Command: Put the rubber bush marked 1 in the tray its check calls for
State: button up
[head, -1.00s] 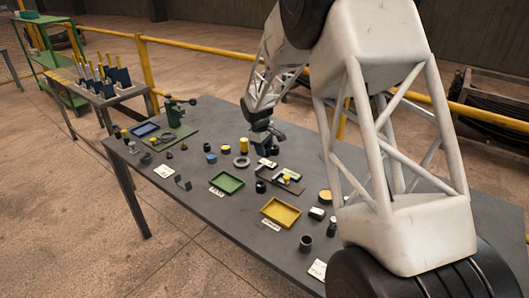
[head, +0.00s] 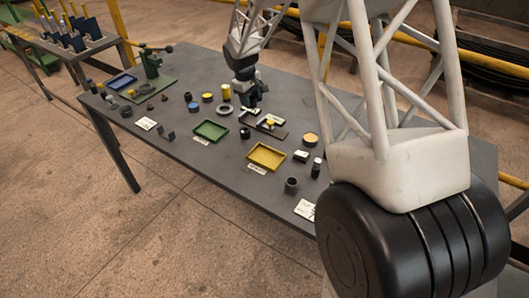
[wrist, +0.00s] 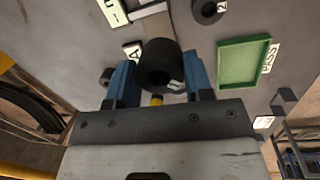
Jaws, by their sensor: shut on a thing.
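My gripper (wrist: 160,78) is shut on a thick black rubber bush (wrist: 158,54), its blue fingers on either side. A small white mark shows on the bush's rim; I cannot read it clearly. In the head view my gripper (head: 249,106) is over the table, behind the green tray (head: 196,137). The held bush is hard to make out there. The green tray is empty, and its label reads PASS in the wrist view (wrist: 221,65). An empty yellow tray (head: 252,163) is nearer the front, its label unreadable. A blue tray (head: 113,86) is at the far left end.
A black bush marked 2 (wrist: 208,9) lies near the green tray. A dark plate (head: 279,133) with a yellow-topped piece stands right of my gripper. A yellow round tin (head: 311,139), a dark cup (head: 291,185) and white cards lie around. A green press (head: 152,64) stands at far left.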

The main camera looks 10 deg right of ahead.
jog(key=s+d+m+g+y, duration=0.1)
jog(key=s+d+m, duration=0.1)
jog(key=s+m, duration=0.7)
jog(key=s, duration=0.8)
jog(key=shift+s+m, duration=0.3)
jog(key=shift+f, duration=0.1)
send_over(267, 158)
jog(key=shift+w+a+f, duration=0.1)
jog(key=shift+f, duration=1.45)
jog(key=shift+w+a+f, duration=0.1)
jog(key=shift+f, duration=1.45)
jog(key=shift+f, duration=0.1)
jog(key=shift+s+f, duration=0.1)
jog(key=shift+f, duration=1.7)
jog(key=o, duration=0.9)
jog(key=shift+f, duration=0.1)
